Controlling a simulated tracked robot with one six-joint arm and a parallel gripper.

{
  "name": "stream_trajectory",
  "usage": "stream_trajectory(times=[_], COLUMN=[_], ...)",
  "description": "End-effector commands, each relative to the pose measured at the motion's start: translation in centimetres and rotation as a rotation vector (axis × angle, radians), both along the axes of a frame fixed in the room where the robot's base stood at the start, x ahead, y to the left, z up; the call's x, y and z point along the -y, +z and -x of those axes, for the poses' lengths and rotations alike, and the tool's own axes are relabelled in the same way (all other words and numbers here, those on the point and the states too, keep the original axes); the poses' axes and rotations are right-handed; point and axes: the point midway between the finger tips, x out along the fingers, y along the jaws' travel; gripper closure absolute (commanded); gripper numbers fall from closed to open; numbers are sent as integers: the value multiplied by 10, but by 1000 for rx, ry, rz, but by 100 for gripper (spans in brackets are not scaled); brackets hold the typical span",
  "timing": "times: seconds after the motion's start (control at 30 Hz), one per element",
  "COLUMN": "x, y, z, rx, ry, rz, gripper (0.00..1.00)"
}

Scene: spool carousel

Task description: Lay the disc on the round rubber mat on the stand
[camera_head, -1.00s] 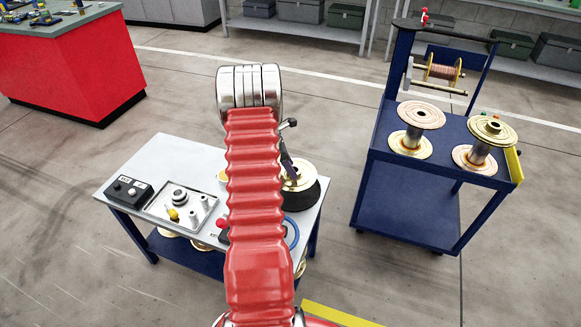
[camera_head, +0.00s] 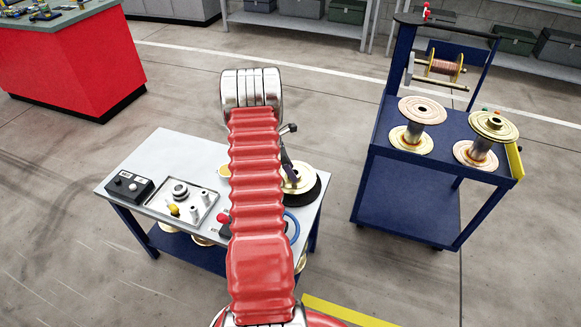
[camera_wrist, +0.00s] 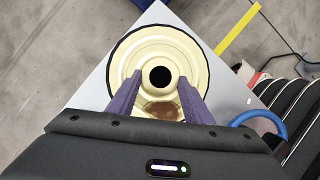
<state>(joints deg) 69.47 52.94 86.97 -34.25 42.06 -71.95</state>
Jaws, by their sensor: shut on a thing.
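The pale brass disc (camera_head: 298,181) has a raised hub with a dark central hole. In the wrist view the disc (camera_wrist: 185,55) fills the middle, level-looking and nearly centred over the round black mat. The mat (camera_head: 314,197) shows as a dark band below and right of the disc in the head view; most of its top is hidden. My gripper (camera_wrist: 159,80) has its two purple fingers closed on the disc's hub. I cannot tell whether the disc touches the mat.
The grey-topped table (camera_head: 150,157) carries a black control box (camera_head: 129,187), a metal fixture plate (camera_head: 182,206) and a blue ring (camera_head: 293,228). A blue cart (camera_head: 440,163) with copper and brass spools stands right, across open floor. A red cabinet (camera_head: 85,60) is far left.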

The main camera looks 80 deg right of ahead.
Motion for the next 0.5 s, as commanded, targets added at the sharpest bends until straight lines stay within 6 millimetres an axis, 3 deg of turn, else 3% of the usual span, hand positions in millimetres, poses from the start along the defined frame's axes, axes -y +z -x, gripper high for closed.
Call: stream_trajectory(times=[0.5], x=[0], y=[-32], z=[0], rx=[0], ry=[0], rz=[0], gripper=[95])
